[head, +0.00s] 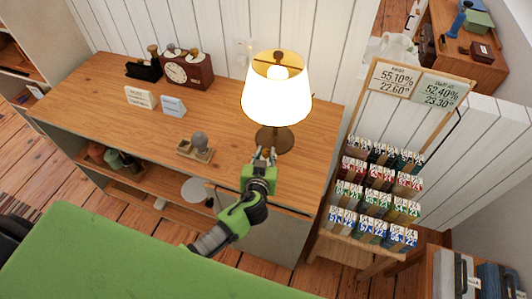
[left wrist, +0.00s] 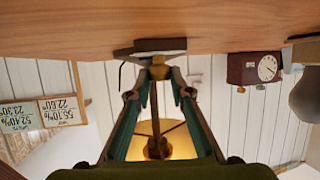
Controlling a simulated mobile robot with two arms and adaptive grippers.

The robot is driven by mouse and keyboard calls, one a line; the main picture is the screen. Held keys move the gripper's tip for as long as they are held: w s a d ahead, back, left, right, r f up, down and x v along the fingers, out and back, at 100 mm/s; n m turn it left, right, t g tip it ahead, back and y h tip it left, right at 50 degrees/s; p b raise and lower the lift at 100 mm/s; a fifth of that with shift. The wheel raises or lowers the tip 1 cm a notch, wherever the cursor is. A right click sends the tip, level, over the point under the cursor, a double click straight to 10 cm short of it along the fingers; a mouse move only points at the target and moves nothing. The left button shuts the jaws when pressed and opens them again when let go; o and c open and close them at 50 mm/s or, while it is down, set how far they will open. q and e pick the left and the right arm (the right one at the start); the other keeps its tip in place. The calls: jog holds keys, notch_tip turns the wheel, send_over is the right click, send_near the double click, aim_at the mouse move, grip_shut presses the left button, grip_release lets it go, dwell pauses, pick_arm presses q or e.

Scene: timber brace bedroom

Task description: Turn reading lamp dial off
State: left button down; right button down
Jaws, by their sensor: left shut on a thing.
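The reading lamp (head: 276,92) stands at the right end of the wooden cabinet top, its cream shade glowing. Its dark round base (head: 275,139) is just behind my left gripper (head: 263,157). The left wrist view is upside down; in it the lit shade (left wrist: 178,140) shows between my fingers and the base (left wrist: 160,46) sits at the top. The small dial (left wrist: 158,72) on the front of the base is between the fingertips, and my left gripper (left wrist: 160,82) is shut on it. The dial is hidden by the gripper in the head view. My right gripper is not in view.
On the cabinet top (head: 235,120) are a dark red clock (head: 187,72), two small cards (head: 139,97) and a grey knob-shaped object on a wooden base (head: 197,147). A rack of labelled boxes (head: 377,195) stands close on the right. A green surface (head: 120,260) fills the lower left.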

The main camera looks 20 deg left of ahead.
pick_arm(q)
jog(key=m+h+p, duration=0.1)
jog(key=m+h, duration=0.1)
jog(key=a+m+h+p, duration=0.1)
jog(key=m+h, duration=0.1)
jog(key=h, duration=0.1)
jog(key=shift+r, duration=0.2)
jog(key=m+h, duration=0.1)
jog(key=m+g+h+p, duration=0.1)
jog(key=m+h, duration=0.1)
jog(key=shift+w+a, duration=0.2)
jog(key=shift+w+a+f+m+g+h, duration=0.1)
jog(key=shift+m+g+h, duration=0.3)
jog(key=shift+m+h, duration=0.2)
jog(key=shift+a+f+m+g+h, duration=0.1)
jog(key=shift+m+g+h, duration=0.3)
jog(key=shift+m+h, duration=0.2)
jog(key=shift+m+g+h+b, duration=1.3)
jog(key=shift+m+h+b, duration=0.1)
jog(key=shift+m, duration=0.2)
jog(key=shift+d, duration=0.1)
jog(key=c, duration=1.8)
grip_release()
